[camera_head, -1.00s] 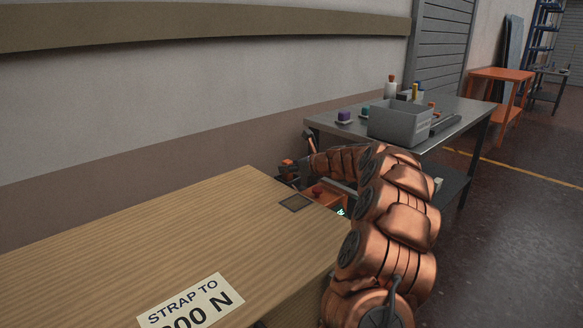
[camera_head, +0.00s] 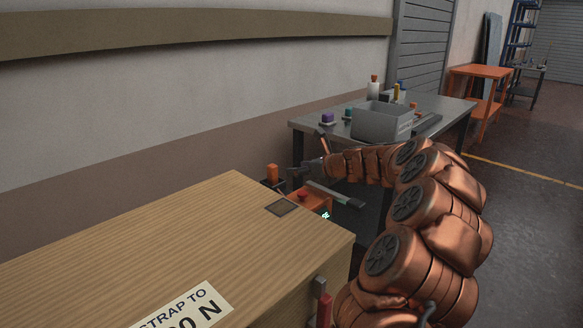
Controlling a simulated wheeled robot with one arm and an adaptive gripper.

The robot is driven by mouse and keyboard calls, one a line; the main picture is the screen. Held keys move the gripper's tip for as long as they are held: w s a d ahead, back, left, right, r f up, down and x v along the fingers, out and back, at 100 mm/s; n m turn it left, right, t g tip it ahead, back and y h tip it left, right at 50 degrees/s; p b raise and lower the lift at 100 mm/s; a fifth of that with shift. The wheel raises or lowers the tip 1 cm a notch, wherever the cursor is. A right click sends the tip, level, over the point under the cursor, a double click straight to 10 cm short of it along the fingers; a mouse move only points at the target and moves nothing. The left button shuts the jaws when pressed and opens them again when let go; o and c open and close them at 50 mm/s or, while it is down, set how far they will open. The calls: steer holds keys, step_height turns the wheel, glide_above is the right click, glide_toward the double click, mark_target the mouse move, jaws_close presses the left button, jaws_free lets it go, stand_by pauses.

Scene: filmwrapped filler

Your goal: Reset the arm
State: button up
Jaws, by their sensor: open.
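My copper-coloured arm rises from the lower right and bends left beyond the wooden box. At its end is my gripper (camera_head: 298,173), small and dark, over the far corner of the box. It is open, and nothing shows held in it. Its fingers are hard to make out against the dark parts behind. Just below it is an orange device (camera_head: 315,203) with a red knob, a grey bar and a small lit green display. The device is partly hidden by the box.
The large wooden box (camera_head: 160,240), with a strap label (camera_head: 185,308) and a dark square plate (camera_head: 282,208), fills the lower left. A metal table (camera_head: 455,108) with a grey bin (camera_head: 382,122) stands behind my arm. An orange table (camera_head: 480,72) stands farther back. Floor at right is clear.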

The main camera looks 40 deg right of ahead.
steer(key=shift+s+r, duration=0.15)
steer(key=shift+s, duration=0.2)
stand_by(0.3)
